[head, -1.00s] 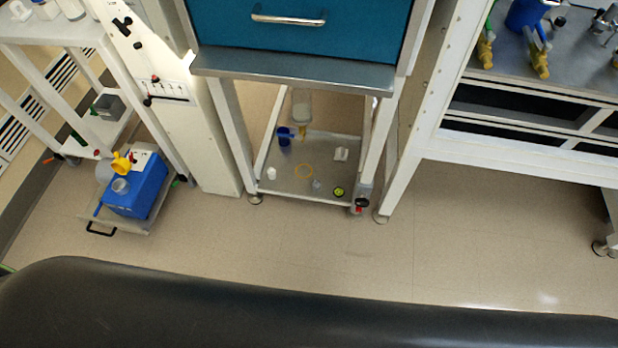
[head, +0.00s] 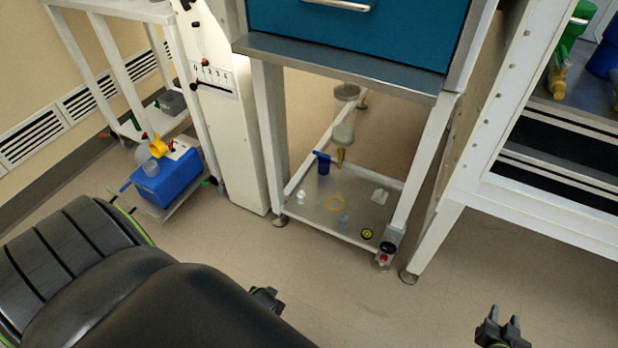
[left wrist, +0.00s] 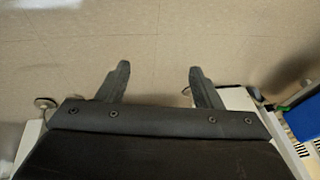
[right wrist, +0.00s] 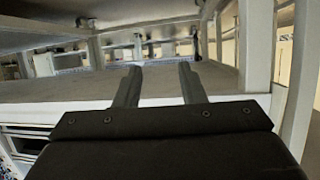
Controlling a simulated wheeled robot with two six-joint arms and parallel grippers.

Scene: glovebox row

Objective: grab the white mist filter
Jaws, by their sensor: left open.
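I cannot tell for sure which object is the white mist filter. On the low shelf under the teal cabinet stand a small white piece (head: 301,196) at the left and a white block-like piece (head: 380,196) at the right. My right gripper (head: 503,318) is at the lower right of the head view, well apart from that shelf. Its fingers stand apart and empty in the right wrist view (right wrist: 158,72). My left gripper (left wrist: 158,72) is open and empty over bare floor; in the head view it is mostly hidden by my own body.
A blue box (head: 168,178) stands left. White frame legs flank the shelf; floor in front is clear.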

